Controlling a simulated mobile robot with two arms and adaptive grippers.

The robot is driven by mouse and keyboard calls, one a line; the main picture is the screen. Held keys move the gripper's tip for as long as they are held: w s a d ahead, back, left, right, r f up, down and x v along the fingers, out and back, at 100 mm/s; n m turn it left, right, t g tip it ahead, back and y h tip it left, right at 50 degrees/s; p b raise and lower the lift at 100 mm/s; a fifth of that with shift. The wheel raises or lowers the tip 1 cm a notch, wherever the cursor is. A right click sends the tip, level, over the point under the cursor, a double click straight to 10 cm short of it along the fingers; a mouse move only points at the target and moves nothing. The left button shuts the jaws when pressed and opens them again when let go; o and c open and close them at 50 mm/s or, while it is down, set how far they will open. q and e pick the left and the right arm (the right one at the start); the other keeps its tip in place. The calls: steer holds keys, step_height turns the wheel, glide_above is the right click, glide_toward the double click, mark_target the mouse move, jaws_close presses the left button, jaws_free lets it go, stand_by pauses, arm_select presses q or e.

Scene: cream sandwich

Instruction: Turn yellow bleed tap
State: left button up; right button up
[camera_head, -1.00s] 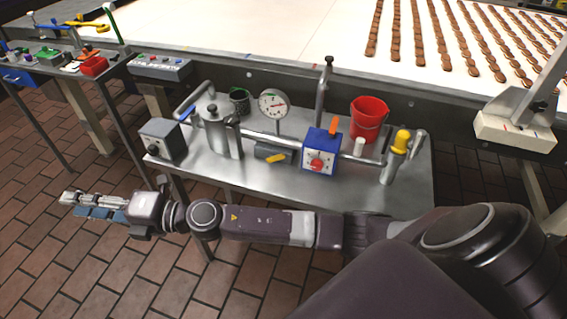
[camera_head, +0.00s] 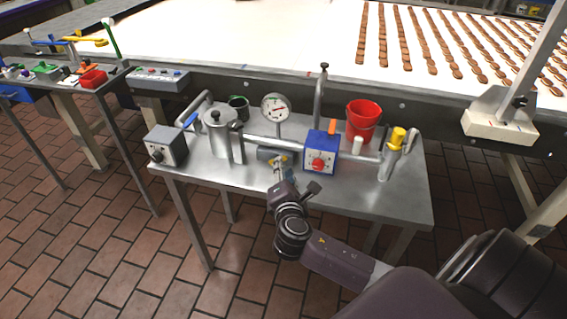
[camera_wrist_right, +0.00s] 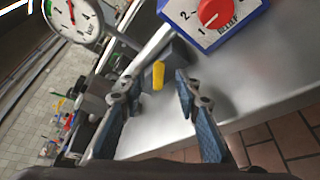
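The yellow tap lever (camera_wrist_right: 158,75) sits on a small grey valve block (camera_wrist_right: 172,66) at the front of the steel bench. In the head view the block (camera_head: 268,153) shows below the gauge, and the lever is mostly hidden by my gripper. My right gripper (camera_wrist_right: 154,88) is open, its two blue-padded fingers pointing at the lever, one on each side in the picture. The lever appears just beyond the fingertips; I cannot tell whether they touch. In the head view the right gripper (camera_head: 280,168) is at the bench's front edge. My left gripper is not in view.
The blue relief box with a red dial (camera_head: 320,153) stands close right of the tap. The pressure gauge (camera_head: 276,107) and steel pot (camera_head: 221,135) stand behind and left. A red bucket (camera_head: 363,117) and yellow-topped handle (camera_head: 397,138) are further right. The floor in front is clear.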

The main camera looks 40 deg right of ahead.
steer(key=shift+x, duration=2)
jaws_close()
